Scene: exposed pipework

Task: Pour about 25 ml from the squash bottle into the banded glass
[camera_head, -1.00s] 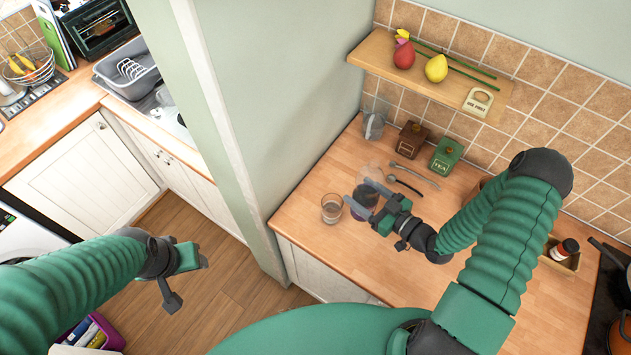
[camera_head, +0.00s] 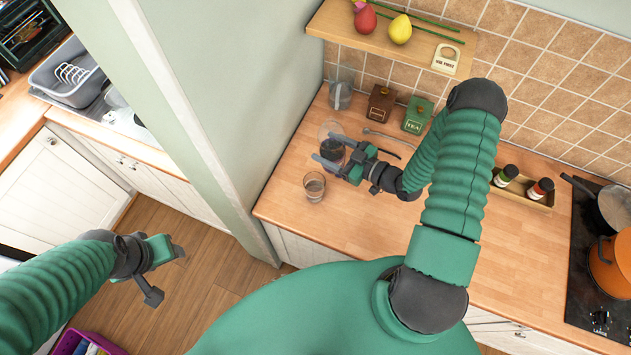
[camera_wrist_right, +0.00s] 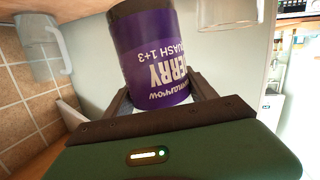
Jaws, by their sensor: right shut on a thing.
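My right gripper (camera_head: 341,166) is shut on the squash bottle (camera_head: 333,149), over the counter. In the right wrist view the bottle (camera_wrist_right: 158,60) is dark with a purple label whose lettering appears upside down. That view itself looks inverted, so the bottle seems roughly upright. I cannot tell if it touches the counter. A clear tumbler (camera_head: 314,186) stands on the counter, front-left of the bottle. A second clear glass (camera_head: 330,130) stands just behind the bottle, partly hidden. I cannot make out which has a band. My left gripper (camera_head: 166,272) is empty and open, over the floor left of the counter.
A clear jug (camera_head: 340,95), a brown canister (camera_head: 381,103) and a green tea canister (camera_head: 417,115) stand along the tiled wall. A spoon (camera_head: 385,135) lies before them. A shelf (camera_head: 390,38) hangs above. The hob (camera_head: 590,280) is far right. The counter front is clear.

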